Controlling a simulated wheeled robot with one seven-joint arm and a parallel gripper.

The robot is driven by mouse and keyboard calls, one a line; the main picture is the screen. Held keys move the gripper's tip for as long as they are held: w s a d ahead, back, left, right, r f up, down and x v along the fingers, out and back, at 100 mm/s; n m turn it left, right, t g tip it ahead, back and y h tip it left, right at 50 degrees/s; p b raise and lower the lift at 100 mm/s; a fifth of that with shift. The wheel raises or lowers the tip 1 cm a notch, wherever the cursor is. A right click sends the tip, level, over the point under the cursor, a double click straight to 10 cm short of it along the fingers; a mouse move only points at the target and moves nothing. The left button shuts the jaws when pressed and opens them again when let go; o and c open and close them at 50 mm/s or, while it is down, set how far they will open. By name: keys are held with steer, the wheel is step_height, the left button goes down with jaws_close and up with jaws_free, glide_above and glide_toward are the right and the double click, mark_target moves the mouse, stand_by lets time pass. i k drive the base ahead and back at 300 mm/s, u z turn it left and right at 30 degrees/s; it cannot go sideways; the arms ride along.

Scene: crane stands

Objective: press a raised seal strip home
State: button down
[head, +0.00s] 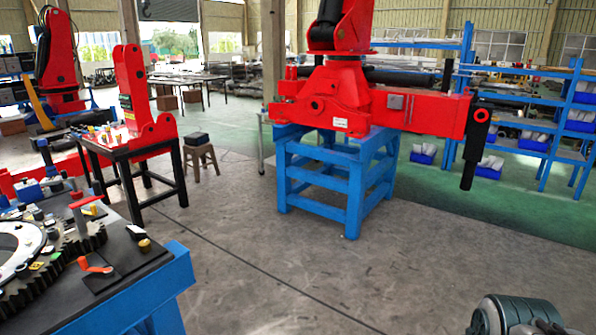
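I cannot make out the seal strip for certain. The blue-framed workbench (178,268) at the lower left has a dark top. On it lies a large black toothed ring (85,242) with a pale inner ring (22,240) and several small coloured pieces. A small orange-red piece (95,265) lies on a dark plate near the bench's right end. A red-topped piece (86,200) stands at the ring's far side. My gripper is not in view. A rounded teal and grey part, likely of my arm, shows at the bottom right edge.
A red crane assembly (370,98) rests on a blue stand (352,195) in the middle. A black table (118,150) with a red bracket (132,85) and a stool (200,152) stand behind the bench. Blue shelves (520,110) line the right. The grey floor between is clear.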

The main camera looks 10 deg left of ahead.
mark_target(31, 260)
steer(key=u, duration=0.45)
steer(key=i, duration=1.6)
steer(key=u, duration=1.7)
steer(key=i, duration=0.8)
steer(key=u, duration=1.05)
steer(key=i, duration=0.35)
steer(key=u, duration=0.2)
